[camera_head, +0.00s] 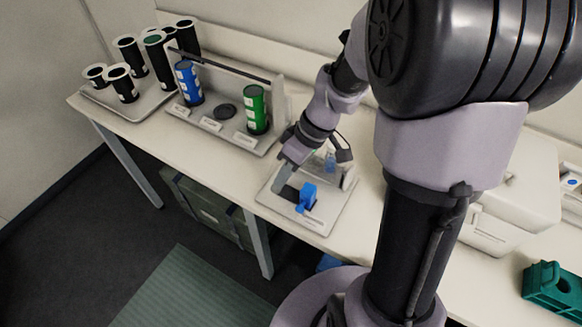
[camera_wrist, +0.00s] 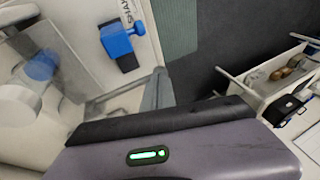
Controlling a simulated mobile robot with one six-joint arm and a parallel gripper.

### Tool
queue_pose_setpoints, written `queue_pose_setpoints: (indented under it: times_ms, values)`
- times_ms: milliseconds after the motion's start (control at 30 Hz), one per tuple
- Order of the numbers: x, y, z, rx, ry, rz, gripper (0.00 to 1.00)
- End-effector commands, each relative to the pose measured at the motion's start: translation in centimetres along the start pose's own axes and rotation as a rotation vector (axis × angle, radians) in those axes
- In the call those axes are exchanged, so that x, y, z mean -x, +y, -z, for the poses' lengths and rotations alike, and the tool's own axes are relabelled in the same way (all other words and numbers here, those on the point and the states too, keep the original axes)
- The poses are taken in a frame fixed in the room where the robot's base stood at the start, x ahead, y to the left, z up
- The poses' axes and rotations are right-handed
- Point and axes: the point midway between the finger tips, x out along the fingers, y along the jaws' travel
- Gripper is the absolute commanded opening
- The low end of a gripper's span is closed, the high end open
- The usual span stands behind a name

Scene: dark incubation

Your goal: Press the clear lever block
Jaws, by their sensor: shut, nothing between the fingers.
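A small pale plate (camera_head: 325,221) on the bench bears a solid blue lever block (camera_head: 308,196) on a dark base. The blue block also shows in the wrist view (camera_wrist: 117,39), beside partly cut-off lettering. A second, paler blue piece (camera_head: 330,160) stands farther back on the plate, near a grey upright; it seems to be the blurred blue patch in the wrist view (camera_wrist: 42,65). I cannot tell which piece is the clear lever block. My gripper (camera_head: 283,180) is shut and empty, pointing down beside the dark base, left of the solid blue block. Contact cannot be made out.
A grey rack (camera_head: 205,132) holds a blue tube (camera_head: 188,84) and a green tube (camera_head: 257,110) left of the plate. Several black-and-white cylinders (camera_head: 128,50) stand at the far left. A white machine (camera_head: 505,205) and a teal block (camera_head: 553,290) are at the right.

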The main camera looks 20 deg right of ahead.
Motion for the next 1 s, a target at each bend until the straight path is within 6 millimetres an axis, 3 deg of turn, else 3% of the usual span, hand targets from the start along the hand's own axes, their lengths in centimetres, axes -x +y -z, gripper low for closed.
queue_pose_setpoints:
  times_ms: [367,700,1000]
  values:
    - [-0.3,0.0,0.0,0.001,0.000,-0.002,0.00]
    - [-4.9,0.3,-1.4,0.037,0.000,-0.113,0.00]
    - [-5.3,0.1,-1.7,0.033,-0.006,-0.106,0.00]
